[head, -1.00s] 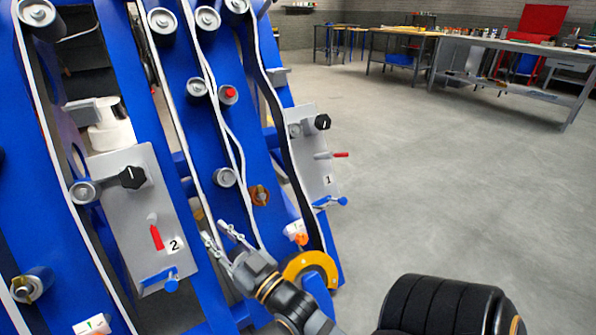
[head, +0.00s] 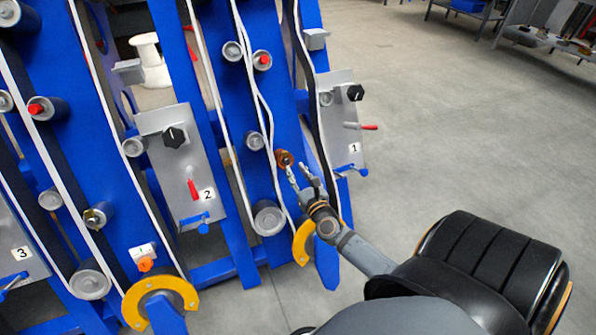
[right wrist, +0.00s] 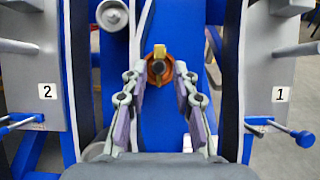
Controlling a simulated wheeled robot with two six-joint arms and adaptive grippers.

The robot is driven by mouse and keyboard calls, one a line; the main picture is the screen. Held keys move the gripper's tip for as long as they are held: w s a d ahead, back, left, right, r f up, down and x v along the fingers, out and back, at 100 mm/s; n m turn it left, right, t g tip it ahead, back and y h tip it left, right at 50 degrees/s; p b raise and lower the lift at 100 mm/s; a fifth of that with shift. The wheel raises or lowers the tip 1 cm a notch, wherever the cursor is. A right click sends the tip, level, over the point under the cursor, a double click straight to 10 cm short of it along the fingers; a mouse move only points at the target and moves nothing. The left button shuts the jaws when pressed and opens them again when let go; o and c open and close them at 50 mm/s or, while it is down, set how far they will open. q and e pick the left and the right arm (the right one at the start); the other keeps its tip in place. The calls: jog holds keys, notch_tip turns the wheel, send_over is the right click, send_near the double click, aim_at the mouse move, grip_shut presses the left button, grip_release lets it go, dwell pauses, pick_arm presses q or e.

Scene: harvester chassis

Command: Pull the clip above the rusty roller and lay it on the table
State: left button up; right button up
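The rusty roller (head: 285,160) is a short orange-brown cylinder on a blue chassis beam, between panels 1 and 2. In the right wrist view the rusty roller (right wrist: 153,78) shows end-on with a dark centre. A small yellow clip (right wrist: 159,51) sits at its top edge in that view; in the head view I cannot make it out clearly. My right gripper (head: 297,168) is open and empty, with its fingertips close to the roller. In the right wrist view the fingertips of my right gripper (right wrist: 157,75) stand on either side of the roller; contact cannot be told. My left gripper is not in view.
Grey panel 1 (head: 341,125) with knob and levers is right of the roller, grey panel 2 (head: 176,150) left of it. White and black belts run beside the roller. A yellow arc part (head: 301,245) is below. Open floor (head: 440,130) lies to the right; tables stand beyond.

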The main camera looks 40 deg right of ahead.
aim_at(285, 153)
jog(key=x, duration=0.9)
jog(key=shift+a+b, duration=0.1)
jog(key=shift+b, duration=0.2)
jog(key=shift+w, duration=0.45)
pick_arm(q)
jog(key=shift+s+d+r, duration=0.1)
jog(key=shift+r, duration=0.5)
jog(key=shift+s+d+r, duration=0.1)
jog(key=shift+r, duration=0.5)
pick_arm(e)
jog(key=shift+c, duration=0.2)
grip_shut()
